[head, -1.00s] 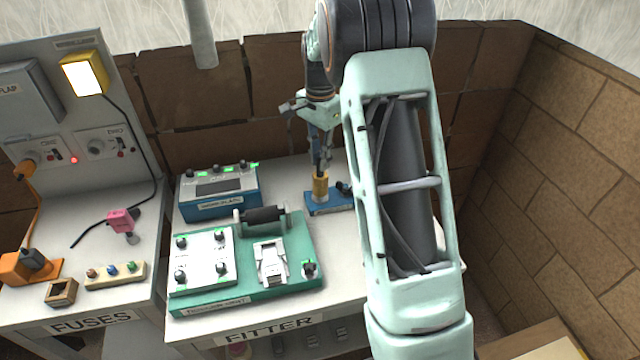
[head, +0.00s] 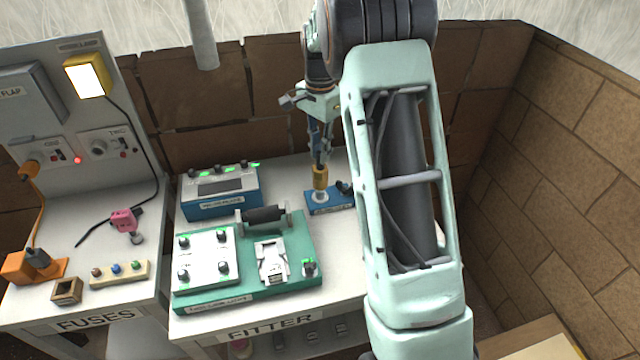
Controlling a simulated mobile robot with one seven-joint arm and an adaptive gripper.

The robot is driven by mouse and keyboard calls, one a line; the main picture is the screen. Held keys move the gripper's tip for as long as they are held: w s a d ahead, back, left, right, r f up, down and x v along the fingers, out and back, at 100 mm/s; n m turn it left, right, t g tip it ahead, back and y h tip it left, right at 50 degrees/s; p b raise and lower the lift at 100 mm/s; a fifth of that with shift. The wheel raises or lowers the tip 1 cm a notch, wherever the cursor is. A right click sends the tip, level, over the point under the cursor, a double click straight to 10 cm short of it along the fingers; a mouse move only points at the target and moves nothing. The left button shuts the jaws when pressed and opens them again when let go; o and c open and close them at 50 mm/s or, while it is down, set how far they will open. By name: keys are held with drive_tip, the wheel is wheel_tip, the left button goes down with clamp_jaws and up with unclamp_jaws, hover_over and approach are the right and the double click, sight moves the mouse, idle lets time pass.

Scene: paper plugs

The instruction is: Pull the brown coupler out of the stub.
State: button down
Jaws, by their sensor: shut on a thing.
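The brown coupler (head: 320,178) is a short upright cylinder below my gripper. My gripper (head: 320,164) points down and is shut on the upper part of the coupler. The stub (head: 320,196) is a pale, light-coloured piece on a blue base (head: 330,207), directly under the coupler. Much of the stub's pale side shows below the coupler's lower edge. Whether the two still touch is too small to tell. My arm hides the right end of the blue base.
A green fixture board (head: 300,240) stands in front and to the left, with a black roller (head: 264,214) on it. A blue box with a screen (head: 220,190) stands at the left. A brown wall (head: 210,95) rises behind the table.

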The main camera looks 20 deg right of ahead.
drive_tip(key=shift+r+p, duration=1.2)
drive_tip(key=shift+r, duration=0.35)
